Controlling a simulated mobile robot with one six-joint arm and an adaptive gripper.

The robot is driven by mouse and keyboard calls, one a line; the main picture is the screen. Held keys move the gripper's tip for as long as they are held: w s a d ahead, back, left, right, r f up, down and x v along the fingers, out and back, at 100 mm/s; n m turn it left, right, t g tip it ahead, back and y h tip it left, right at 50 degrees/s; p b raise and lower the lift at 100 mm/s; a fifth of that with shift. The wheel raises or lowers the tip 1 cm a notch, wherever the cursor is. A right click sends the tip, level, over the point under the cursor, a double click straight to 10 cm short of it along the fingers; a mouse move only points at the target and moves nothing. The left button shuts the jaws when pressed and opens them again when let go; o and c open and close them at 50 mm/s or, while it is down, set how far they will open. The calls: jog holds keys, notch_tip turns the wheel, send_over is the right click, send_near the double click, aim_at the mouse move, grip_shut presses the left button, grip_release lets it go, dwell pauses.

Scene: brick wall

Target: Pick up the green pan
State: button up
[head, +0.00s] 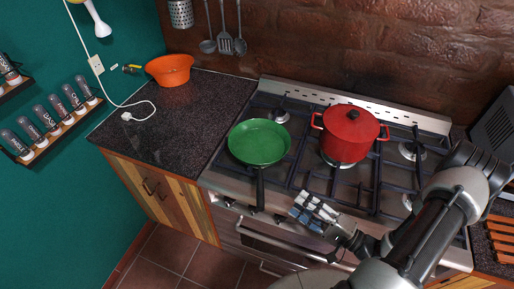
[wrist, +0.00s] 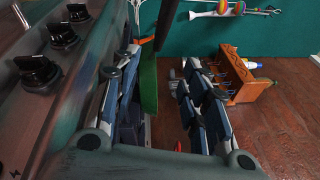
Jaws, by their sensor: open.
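The green pan (head: 260,142) sits on the front left burner of the stove, its black handle (head: 260,190) pointing over the front edge. My gripper (head: 314,211) is open and empty at the stove's front edge, to the right of the handle and apart from it in the head view. In the wrist view my two fingers (wrist: 168,105) stand apart. A green strip (wrist: 149,85), which looks like part of the pan seen edge-on, shows beyond them, with a dark bar above it that may be the handle.
A red lidded pot (head: 348,135) stands on the stove right of the pan. Stove knobs (wrist: 62,35) are close on the left in the wrist view. An orange bowl (head: 170,70) and a white cable (head: 128,108) lie on the left counter. Utensils hang on the brick wall.

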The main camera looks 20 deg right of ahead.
aim_at(260, 179)
jog(key=b+x, duration=0.1)
jog(key=x, duration=0.6)
jog(key=b+x, duration=0.1)
jog(key=x, duration=0.7)
jog(key=shift+s+a+f, duration=0.1)
jog(key=shift+s+a, duration=0.1)
jog(key=shift+a, duration=0.1)
grip_shut()
dwell(0.4)
